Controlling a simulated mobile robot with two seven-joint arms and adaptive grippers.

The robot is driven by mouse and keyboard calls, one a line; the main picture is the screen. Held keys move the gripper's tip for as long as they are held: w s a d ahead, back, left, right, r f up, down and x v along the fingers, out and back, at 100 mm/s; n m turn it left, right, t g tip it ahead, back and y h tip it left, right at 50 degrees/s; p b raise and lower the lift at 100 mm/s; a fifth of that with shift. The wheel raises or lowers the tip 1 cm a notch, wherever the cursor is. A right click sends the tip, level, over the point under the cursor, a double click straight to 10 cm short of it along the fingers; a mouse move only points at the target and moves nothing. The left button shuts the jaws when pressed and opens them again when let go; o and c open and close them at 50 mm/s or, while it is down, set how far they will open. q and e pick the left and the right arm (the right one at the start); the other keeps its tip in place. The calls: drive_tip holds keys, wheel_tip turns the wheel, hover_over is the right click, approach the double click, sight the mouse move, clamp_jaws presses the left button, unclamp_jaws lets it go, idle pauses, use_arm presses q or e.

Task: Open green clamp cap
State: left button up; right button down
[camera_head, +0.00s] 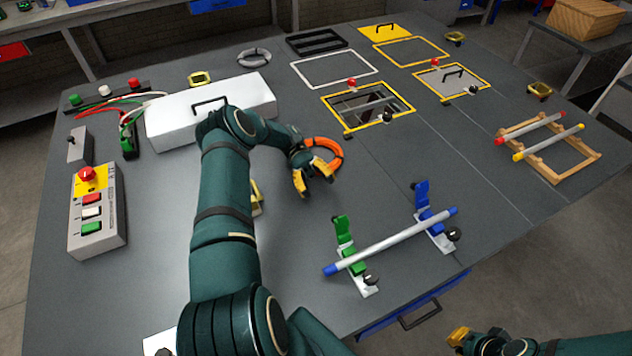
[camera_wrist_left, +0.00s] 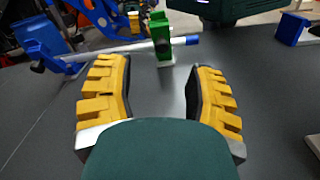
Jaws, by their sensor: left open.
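The green clamp (camera_head: 345,240) stands on the table with a white base and a black knob. A white rod (camera_head: 395,241) with blue ends lies across it and the blue clamp (camera_head: 428,212). The green clamp's cap (camera_head: 341,224) rises at the rod's far side; its exact angle is hard to tell. My left gripper (camera_head: 315,180) is open and empty, behind and left of the clamps, apart from them. In the left wrist view, the green clamp (camera_wrist_left: 185,45) shows ahead beyond the gap between my yellow fingers (camera_wrist_left: 160,98). My right gripper (camera_head: 460,338) is partly in view at the bottom edge.
An orange ring (camera_head: 328,153) lies right behind my left gripper. A white box with a handle (camera_head: 248,93) and a button panel (camera_head: 97,215) are at the left. A wooden rack with rods (camera_head: 540,150) is at the right. The table between my left gripper and the clamps is clear.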

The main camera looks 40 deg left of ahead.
sight(337, 216)
use_arm(q)
drive_tip(key=shift+a, duration=0.2)
drive_tip(key=shift+o, duration=0.2)
drive_tip(key=shift+r, duration=0.1)
drive_tip(key=c, duration=0.5)
drive_tip(key=shift+w+d+r, duration=0.1)
drive_tip(key=shift+d+r, duration=0.05)
drive_tip(key=shift+d, duration=0.05)
clamp_jaws()
drive_tip(key=s+d+r+n+t+y, duration=0.1)
drive_tip(key=d+r+n+t+y, duration=0.15)
drive_tip(key=r+y, duration=0.45)
drive_tip(key=s+d+r+n+t+y, duration=0.15)
drive_tip(key=d+r+t+y, duration=0.25)
drive_tip(key=y, duration=0.5)
drive_tip(key=shift+t, duration=0.25)
drive_tip(key=f, duration=0.6)
drive_tip(key=f+b, duration=0.1)
drive_tip(key=f, duration=0.3)
drive_tip(key=shift+s+d+f, duration=0.1)
drive_tip(key=shift+s+d, duration=0.1)
drive_tip(key=shift+s, duration=0.05)
drive_tip(key=d, duration=0.1)
drive_tip(key=s+d+r, duration=0.1)
drive_tip(key=d, duration=0.1)
drive_tip(key=shift+s+d+r, duration=0.1)
drive_tip(key=shift+s+r, duration=0.05)
drive_tip(key=shift+r, duration=0.2)
